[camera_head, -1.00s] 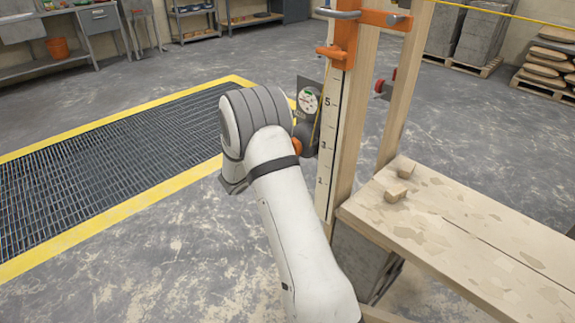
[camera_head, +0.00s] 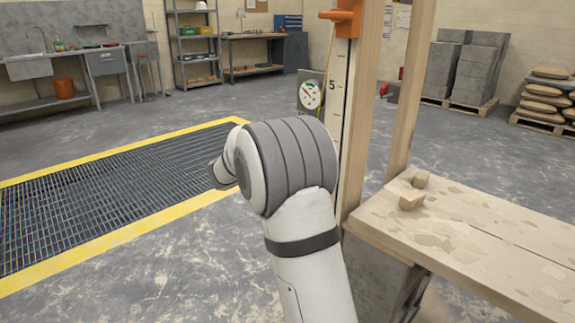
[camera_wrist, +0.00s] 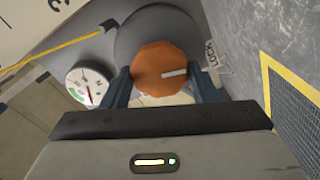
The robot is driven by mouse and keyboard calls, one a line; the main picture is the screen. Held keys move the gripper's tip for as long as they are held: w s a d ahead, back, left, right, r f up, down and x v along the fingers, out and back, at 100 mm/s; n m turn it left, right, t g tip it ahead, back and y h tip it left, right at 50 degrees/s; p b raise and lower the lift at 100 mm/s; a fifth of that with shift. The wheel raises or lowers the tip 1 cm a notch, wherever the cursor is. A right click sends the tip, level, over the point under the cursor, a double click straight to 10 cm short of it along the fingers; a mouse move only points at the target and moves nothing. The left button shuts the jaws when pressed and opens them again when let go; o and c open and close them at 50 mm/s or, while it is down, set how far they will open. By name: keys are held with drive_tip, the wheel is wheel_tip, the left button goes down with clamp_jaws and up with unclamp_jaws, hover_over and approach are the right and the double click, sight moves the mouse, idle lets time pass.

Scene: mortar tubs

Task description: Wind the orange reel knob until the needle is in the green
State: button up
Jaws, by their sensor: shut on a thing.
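The orange reel knob (camera_wrist: 150,78) sits on a dark round reel (camera_wrist: 150,28) in the wrist view. Whether the needle is in the green is too small to tell. My arm hides the knob and gripper there.
A numbered scale board (camera_head: 336,95) stands on a wooden post (camera_head: 361,110) beside the dial. An orange clamp (camera_head: 346,18) is above. A wooden bench (camera_head: 470,230) with small blocks is at right. A yellow-edged floor grating (camera_head: 110,185) lies left.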

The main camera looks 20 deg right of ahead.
drive_tip(key=shift+s+d+f+m+b, duration=0.1)
drive_tip(key=shift+d+f+m+b, duration=0.1)
drive_tip(key=shift+m+b, duration=0.45)
drive_tip(key=shift+r, duration=0.15)
drive_tip(key=o, duration=1)
drive_tip(key=shift+a, duration=0.1)
drive_tip(key=p+v, duration=0.1)
drive_tip(key=v, duration=0.6)
drive_tip(key=shift+a+p, duration=0.4)
drive_tip(key=shift+s+r, duration=0.1)
